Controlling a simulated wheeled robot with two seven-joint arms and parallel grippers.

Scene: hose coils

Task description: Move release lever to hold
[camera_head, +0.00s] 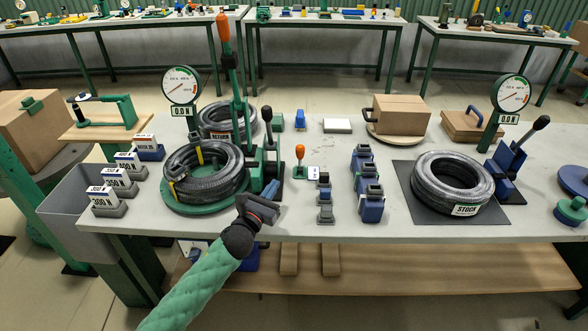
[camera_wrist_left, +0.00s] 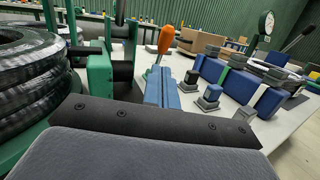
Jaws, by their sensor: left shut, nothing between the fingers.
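A small upright lever with an orange knob (camera_head: 300,152) stands on a green base (camera_head: 300,172) in the middle of the table, beside a small white label plate (camera_head: 314,173). The knob also shows in the left wrist view (camera_wrist_left: 166,39), just beyond the fingertips. A taller orange-handled lever (camera_head: 224,32) rises from the green fixture by the left coil. No readable label tells which is the release lever. My left gripper (camera_head: 270,190) is shut and empty at the table's front edge, left of and nearer than the small lever. Its blue fingers (camera_wrist_left: 162,88) are together. My right gripper is out of view.
A black hose coil (camera_head: 205,180) on a green turntable and the green fixture (camera_head: 262,160) are close on the left. Small blue and grey blocks (camera_head: 369,195) stand to the right. A STOCK coil (camera_head: 450,180) lies on a dark mat.

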